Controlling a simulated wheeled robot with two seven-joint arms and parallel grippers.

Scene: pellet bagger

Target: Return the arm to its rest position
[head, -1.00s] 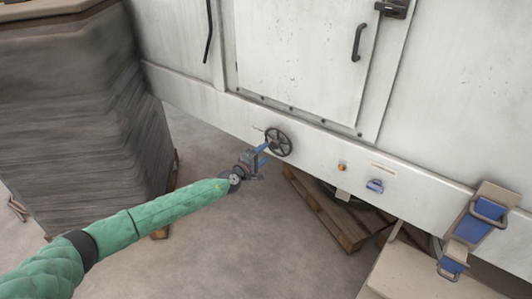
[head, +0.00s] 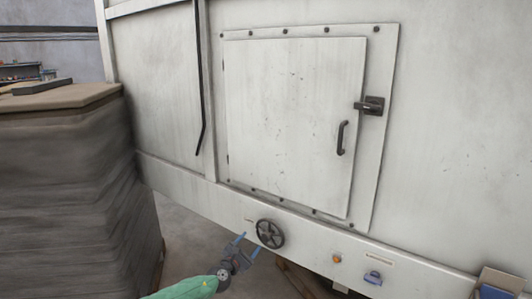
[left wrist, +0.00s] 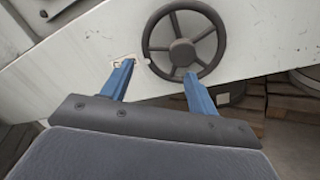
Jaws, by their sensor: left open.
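My left gripper (head: 246,246) reaches in from the bottom of the head view, with its green-sleeved arm (head: 188,289) behind it. Its two blue fingers are spread apart with nothing between them. In the left wrist view the open fingers (left wrist: 158,80) point toward a black spoked handwheel (left wrist: 186,44) on the white machine's lower rail. The right finger overlaps the wheel's lower part in that view; I cannot tell whether they touch. In the head view the handwheel (head: 270,234) stands just right of the fingertips. My right gripper is not in view.
The white machine (head: 440,130) fills the right, with a closed hatch door (head: 290,120), an orange button (head: 337,259) and a blue fitting (head: 373,278). A tall stack of grey sheets (head: 70,190) stands at left. A wooden pallet (left wrist: 285,105) lies beneath the machine.

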